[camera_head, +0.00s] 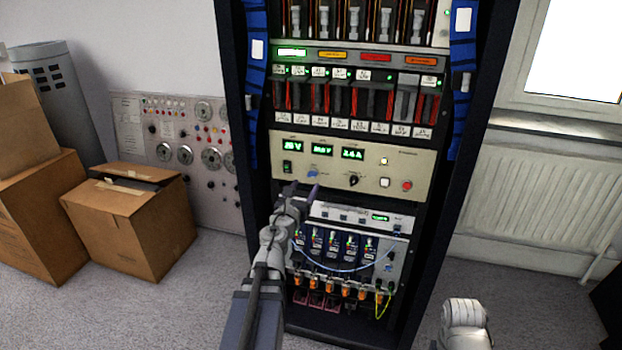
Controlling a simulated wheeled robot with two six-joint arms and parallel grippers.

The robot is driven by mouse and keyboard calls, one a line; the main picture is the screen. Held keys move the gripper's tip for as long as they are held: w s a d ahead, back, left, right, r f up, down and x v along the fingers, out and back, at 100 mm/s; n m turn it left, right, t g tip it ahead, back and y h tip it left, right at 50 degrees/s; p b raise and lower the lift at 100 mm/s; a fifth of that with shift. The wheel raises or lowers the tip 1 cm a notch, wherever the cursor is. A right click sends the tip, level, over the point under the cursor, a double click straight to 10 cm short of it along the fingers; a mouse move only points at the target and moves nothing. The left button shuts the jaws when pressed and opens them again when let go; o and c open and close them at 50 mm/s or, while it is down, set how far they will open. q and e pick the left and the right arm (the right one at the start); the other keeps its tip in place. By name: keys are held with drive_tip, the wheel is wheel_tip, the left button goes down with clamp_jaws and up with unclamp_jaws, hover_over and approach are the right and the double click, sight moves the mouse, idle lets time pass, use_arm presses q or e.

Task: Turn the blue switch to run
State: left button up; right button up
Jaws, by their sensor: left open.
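A small blue switch (313,174) sits on the beige panel (400,152) of the tall rack, below three green displays. My left gripper (302,190) is open and empty just below the blue switch, its fingers pointing up toward the beige panel. One dark fingertip is close under the switch; I cannot tell whether it touches. The switch's setting and its labels are too small to read. Of my right arm only a pale grey part (465,322) shows at the bottom right; its fingers are not visible.
A black knob (353,181), a red button (407,185) and a green rocker (287,167) share the panel. A module with blue units and a looped cable (335,268) is below. Cardboard boxes (135,225) stand left, a radiator (540,200) right.

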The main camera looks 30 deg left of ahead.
sight(311, 175)
use_arm(q)
drive_tip(key=x, duration=0.6)
drive_tip(key=shift+w+a, duration=0.1)
drive_tip(key=shift+w, duration=0.1)
drive_tip(key=shift+c, duration=0.3)
clamp_jaws()
